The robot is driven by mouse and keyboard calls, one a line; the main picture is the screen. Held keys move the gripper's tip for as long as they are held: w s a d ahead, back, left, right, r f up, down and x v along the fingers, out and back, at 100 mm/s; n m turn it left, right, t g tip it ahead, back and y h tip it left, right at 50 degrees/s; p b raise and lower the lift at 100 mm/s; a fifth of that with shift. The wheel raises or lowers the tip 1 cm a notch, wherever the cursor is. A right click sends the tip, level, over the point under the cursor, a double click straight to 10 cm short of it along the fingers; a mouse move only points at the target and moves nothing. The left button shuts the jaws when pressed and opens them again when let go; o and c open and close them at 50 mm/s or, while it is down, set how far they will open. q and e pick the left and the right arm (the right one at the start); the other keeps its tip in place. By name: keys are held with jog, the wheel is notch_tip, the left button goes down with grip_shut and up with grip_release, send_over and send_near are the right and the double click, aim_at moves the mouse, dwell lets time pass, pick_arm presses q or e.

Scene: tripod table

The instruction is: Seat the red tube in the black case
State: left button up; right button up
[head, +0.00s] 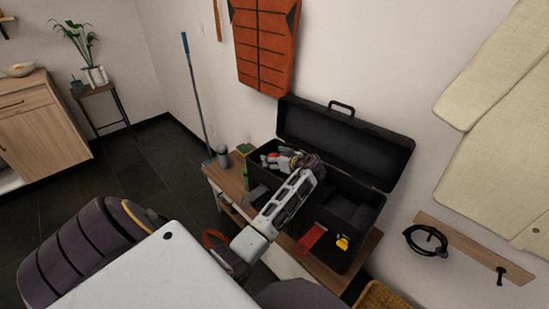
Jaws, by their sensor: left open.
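The black case (352,147) stands open on a wooden table by the wall, its lid raised against the wall. My left gripper (273,158) is open at the left part of the case, with its wrist bent over the case opening. Small reddish and pale shapes show around the fingers, too small to tell apart. A red piece (312,237) shows at the front of the case, beside a yellow piece (342,242). I cannot tell whether the red piece is the red tube. My arm hides part of the case's inside and front. My right gripper is not in view.
The wooden table (228,182) carries a green object (246,151) and a grey container (222,156) left of the case. A blue-handled pole (195,95) leans on the wall. A wicker basket (381,297) stands at the lower right. Dark floor is clear at left.

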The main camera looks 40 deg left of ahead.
pick_arm(q)
jog(key=shift+r, duration=0.1)
jog(key=shift+d, duration=0.15)
jog(key=p+v, duration=0.1)
jog(key=v, duration=1)
jog(key=shift+d+r, duration=0.25)
jog(key=shift+d, duration=0.05)
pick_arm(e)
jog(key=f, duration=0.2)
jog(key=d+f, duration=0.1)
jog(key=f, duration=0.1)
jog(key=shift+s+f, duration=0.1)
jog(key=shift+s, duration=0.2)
pick_arm(q)
jog(key=shift+s, duration=0.1)
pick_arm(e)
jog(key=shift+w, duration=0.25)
